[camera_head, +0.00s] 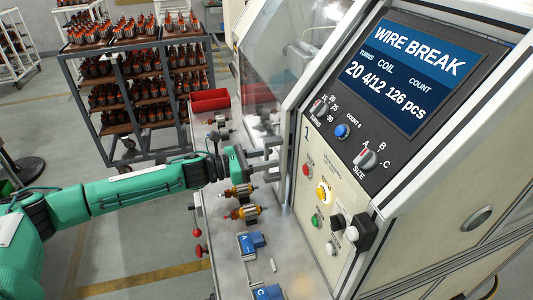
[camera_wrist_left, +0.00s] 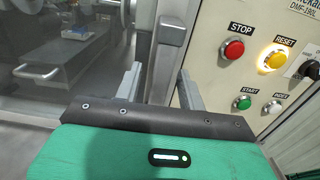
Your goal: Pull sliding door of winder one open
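Winder one (camera_head: 318,180) is the pale machine marked 1, with a display reading WIRE BREAK. Its sliding door (camera_head: 290,55) is a clear panel left of the control panel. A grey upright door handle (camera_wrist_left: 171,38) shows in the left wrist view, at the door's edge beside the control panel. My left gripper (camera_head: 274,156) is at the machine front; in the wrist view its two fingers (camera_wrist_left: 160,88) are apart, one on each side of the handle's line. I cannot tell whether either finger touches it. The door (camera_wrist_left: 55,50) also shows there. My right gripper is not seen.
Below my left gripper, a metal shelf (camera_head: 228,238) holds armatures (camera_head: 241,212) and blue blocks (camera_head: 251,242). Red bins (camera_head: 210,100) stand behind it. A rack (camera_head: 140,85) of armatures stands at the back left. STOP (camera_wrist_left: 234,50) and RESET (camera_wrist_left: 276,60) buttons lie right of the fingers.

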